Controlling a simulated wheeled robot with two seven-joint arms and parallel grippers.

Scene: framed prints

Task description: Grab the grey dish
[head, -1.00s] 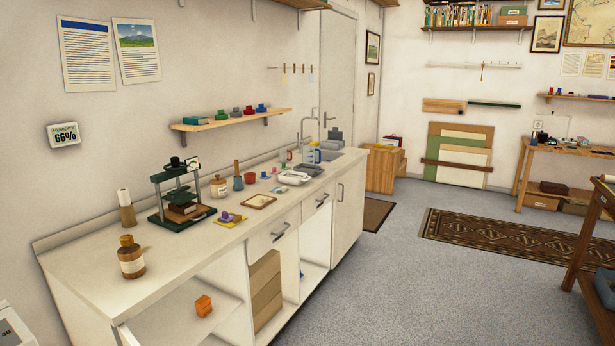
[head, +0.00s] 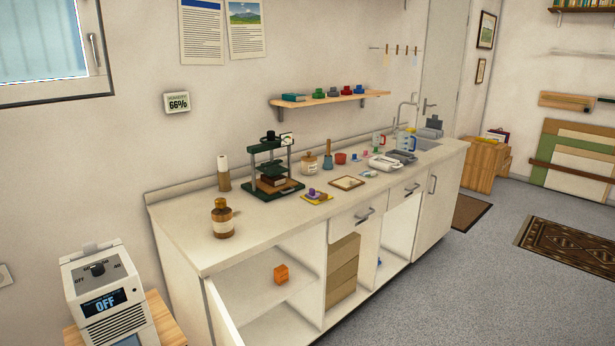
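A grey, shallow, dish-like thing (head: 403,157) lies on the white counter (head: 185,230), near the sink end. A paler, whitish tray (head: 383,163) lies just left of it. Both are small at this distance, so I cannot tell their exact shape or contents. Another dark grey item (head: 431,129) stands at the back by the sink. Neither of my grippers shows in the head view.
The counter also holds a brown bottle (head: 222,218), a green press (head: 272,168), a jar (head: 310,162) and a framed print (head: 347,183). A white appliance (head: 103,290) stands at lower left. Grey floor (head: 465,285) is clear in front of the counter.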

